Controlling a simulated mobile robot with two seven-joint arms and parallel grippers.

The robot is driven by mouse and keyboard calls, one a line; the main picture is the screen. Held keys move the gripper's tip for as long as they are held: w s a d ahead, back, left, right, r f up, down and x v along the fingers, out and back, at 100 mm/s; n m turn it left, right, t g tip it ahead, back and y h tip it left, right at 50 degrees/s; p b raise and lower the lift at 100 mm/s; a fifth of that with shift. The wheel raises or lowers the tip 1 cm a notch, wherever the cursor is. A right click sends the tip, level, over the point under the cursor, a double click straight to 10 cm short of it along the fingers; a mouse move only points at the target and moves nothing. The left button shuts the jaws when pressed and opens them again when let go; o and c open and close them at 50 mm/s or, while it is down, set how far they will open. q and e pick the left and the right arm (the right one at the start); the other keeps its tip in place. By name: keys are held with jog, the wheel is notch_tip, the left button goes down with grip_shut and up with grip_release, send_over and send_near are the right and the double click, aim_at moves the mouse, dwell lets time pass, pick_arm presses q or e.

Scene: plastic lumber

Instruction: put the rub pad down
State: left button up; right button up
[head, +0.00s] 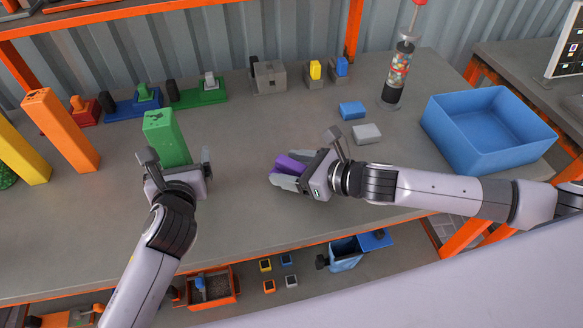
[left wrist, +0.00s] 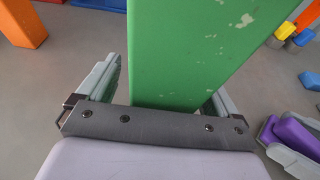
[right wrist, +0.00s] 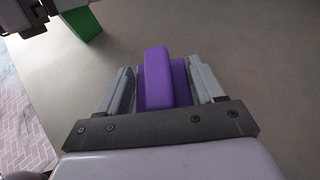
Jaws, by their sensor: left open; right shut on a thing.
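The rub pad, a purple block with a raised ridge, is between the fingers of my right gripper (head: 290,170). In the right wrist view the purple pad (right wrist: 158,80) sits between both grey fingers (right wrist: 160,88). The head view shows the purple pad (head: 290,162) low over the bench; I cannot tell whether it touches the top. My left gripper (head: 178,165) is open, with its fingers on either side of a green upright plank (head: 168,138). In the left wrist view the green plank (left wrist: 195,50) stands between the open fingers.
On the bench (head: 240,220) stand an orange plank (head: 60,130), a blue bin (head: 488,125) at right and a jar of coloured pellets (head: 397,75). A blue block (head: 352,110) and a grey block (head: 367,133) lie behind my right gripper. Bare bench lies between my grippers.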

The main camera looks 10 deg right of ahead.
jog(key=shift+f, duration=0.3)
jog(key=shift+f, duration=0.1)
jog(key=o, duration=1.2)
jog(key=v, duration=1.2)
